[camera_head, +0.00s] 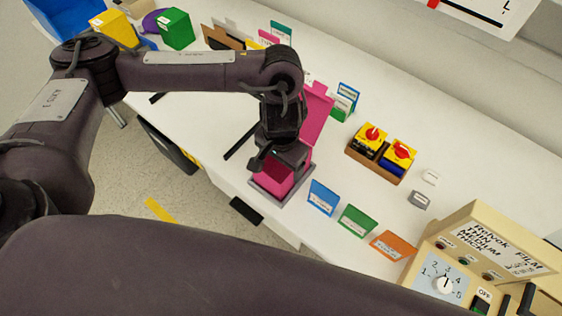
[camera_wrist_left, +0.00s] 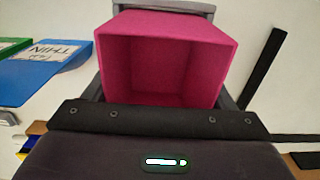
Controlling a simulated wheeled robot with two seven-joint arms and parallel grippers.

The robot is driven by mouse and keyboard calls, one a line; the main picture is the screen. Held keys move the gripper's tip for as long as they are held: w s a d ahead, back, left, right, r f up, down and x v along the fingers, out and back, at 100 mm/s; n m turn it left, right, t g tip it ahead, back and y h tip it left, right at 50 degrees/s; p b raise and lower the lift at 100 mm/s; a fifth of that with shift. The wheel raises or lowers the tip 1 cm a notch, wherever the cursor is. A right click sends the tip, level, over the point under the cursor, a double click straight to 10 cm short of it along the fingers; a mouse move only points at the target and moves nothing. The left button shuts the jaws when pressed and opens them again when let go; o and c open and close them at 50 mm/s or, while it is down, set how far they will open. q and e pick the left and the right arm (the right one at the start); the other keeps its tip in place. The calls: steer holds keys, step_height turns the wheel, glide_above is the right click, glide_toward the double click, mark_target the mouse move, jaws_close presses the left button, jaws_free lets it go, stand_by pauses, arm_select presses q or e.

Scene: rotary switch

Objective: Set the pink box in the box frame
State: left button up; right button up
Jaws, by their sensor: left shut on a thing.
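The pink box (camera_head: 273,184) is open, with its hollow inside facing up. My left gripper (camera_head: 282,162) is shut on it from above. The grey box frame (camera_head: 297,196) lies around the foot of the box near the table's front edge. In the left wrist view the pink box (camera_wrist_left: 200,72) fills the middle, between the dark fingers of my left gripper (camera_wrist_left: 161,92). A grey strip of the frame (camera_wrist_left: 165,6) shows beyond the box. My gripper hides part of the box, so I cannot tell whether it rests fully on the frame's base. My right gripper is out of view.
A pink upright panel (camera_head: 316,114) stands behind my wrist. Blue (camera_head: 322,198), green (camera_head: 357,221) and orange (camera_head: 393,246) cards stand to the right. A tray with red-knobbed yellow switches (camera_head: 384,150) lies behind them. A beige control panel (camera_head: 480,255) stands at the right.

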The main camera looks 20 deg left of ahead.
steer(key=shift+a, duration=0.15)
arm_select(q)
steer(key=o, duration=1)
steer(key=shift+f, duration=0.1)
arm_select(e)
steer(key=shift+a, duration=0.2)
arm_select(q)
step_height(320, 180, up, 12)
steer(key=p, duration=0.2)
steer(key=shift+r, duration=0.2)
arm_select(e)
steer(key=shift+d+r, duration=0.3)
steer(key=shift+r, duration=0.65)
arm_select(q)
steer(key=shift+s+f, duration=0.1)
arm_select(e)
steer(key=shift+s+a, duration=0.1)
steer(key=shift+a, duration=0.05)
